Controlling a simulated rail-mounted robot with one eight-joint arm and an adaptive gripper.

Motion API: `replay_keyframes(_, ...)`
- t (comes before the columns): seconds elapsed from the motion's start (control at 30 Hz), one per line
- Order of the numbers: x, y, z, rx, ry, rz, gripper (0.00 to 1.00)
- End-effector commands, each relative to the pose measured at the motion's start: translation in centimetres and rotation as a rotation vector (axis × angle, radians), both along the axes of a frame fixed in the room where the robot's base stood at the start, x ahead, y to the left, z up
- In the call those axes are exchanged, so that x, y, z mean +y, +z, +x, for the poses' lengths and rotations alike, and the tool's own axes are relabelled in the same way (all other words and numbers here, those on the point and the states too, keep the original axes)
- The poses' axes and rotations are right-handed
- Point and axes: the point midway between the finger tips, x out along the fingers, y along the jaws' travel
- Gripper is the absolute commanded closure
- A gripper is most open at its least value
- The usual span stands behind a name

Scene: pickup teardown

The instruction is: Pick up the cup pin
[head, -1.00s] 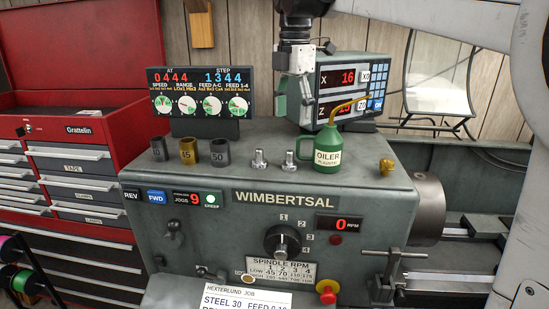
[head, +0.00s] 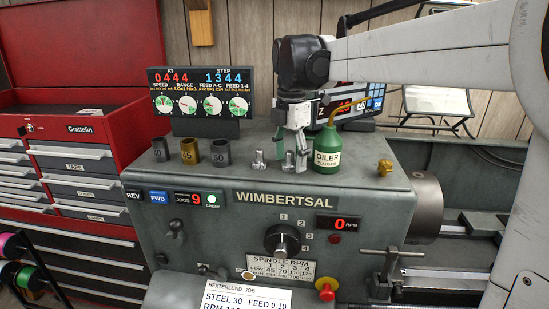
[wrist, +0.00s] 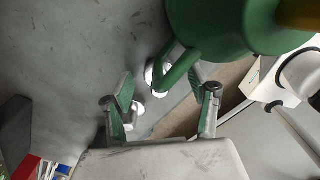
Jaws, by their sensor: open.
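Two silver pins stand on the lathe's top: a left pin (head: 259,161) and a right pin (head: 289,162) beside the oiler. I cannot tell from their looks which is the cup pin. My gripper (head: 290,148) points down over the right pin, its fingers spread and empty. In the wrist view, my gripper (wrist: 160,90) is open. One pin (wrist: 137,108) shows near the left finger, and another (wrist: 157,73) is partly hidden by the oiler's handle, between and beyond the fingers.
The green oiler (head: 327,160) stands close at the gripper's right, and its body (wrist: 222,25) fills the wrist view's upper right. Several numbered sockets (head: 220,153) stand at left, a brass fitting (head: 385,166) at right. The display box (head: 200,104) is behind.

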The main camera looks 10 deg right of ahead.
Motion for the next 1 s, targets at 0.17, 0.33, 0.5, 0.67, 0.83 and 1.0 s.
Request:
replay_keyframes(0.17, -0.01, -0.5, -0.01, 0.0, 0.0, 0.0, 0.45)
replay_keyframes(0.33, -0.02, -0.5, 0.01, 0.0, 0.0, 0.0, 0.48)
replay_keyframes(0.5, -0.02, -0.48, 0.01, 0.0, 0.0, 0.0, 0.71)
replay_keyframes(0.67, -0.02, -0.48, 0.01, 0.0, 0.0, 0.0, 0.92)
replay_keyframes(0.83, -0.01, -0.46, -0.01, 0.0, 0.0, 0.0, 0.99)
replay_keyframes(1.0, 0.02, -0.41, 0.01, 0.0, 0.0, 0.0, 0.99)
